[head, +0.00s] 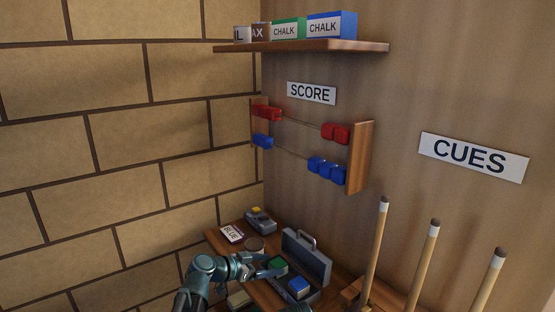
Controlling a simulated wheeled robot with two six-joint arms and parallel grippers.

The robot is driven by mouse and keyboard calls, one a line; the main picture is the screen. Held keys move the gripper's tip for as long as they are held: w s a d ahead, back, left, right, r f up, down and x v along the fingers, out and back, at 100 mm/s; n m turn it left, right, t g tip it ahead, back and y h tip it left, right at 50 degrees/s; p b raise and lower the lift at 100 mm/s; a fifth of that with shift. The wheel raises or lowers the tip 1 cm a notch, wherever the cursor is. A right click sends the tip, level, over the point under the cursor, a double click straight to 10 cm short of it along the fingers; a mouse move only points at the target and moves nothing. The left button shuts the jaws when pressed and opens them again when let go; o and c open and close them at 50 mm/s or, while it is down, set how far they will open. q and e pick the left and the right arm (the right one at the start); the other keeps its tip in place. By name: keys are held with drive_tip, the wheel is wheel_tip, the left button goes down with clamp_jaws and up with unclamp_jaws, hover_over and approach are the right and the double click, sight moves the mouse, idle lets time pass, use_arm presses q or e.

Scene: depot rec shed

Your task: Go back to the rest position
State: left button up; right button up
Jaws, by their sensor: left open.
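My left gripper (278,267) comes in from the bottom left, with its arm bent over the small wooden table (213,240). Its fingers are open at the near left side of an open grey metal case (318,268). A green block (278,264) is right by the fingertips. I cannot tell whether they touch it. A blue block (299,286) sits in the case to the right of the gripper. My right gripper is not in view.
A card marked BLUE (231,233), a grey device with a yellow top (260,219) and a round brown item (254,245) lie on the table. Several cues (376,245) stand at the right. The score rack (360,157) and shelf (340,46) are on the wall above.

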use_arm(q)
drive_tip(key=shift+x, duration=1.05)
drive_tip(key=shift+w+d+f+b, duration=0.1)
drive_tip(key=shift+f+b, duration=0.15)
drive_tip(key=shift+b, duration=0.15)
drive_tip(key=shift+r, duration=0.2)
drive_tip(key=shift+f, duration=0.1)
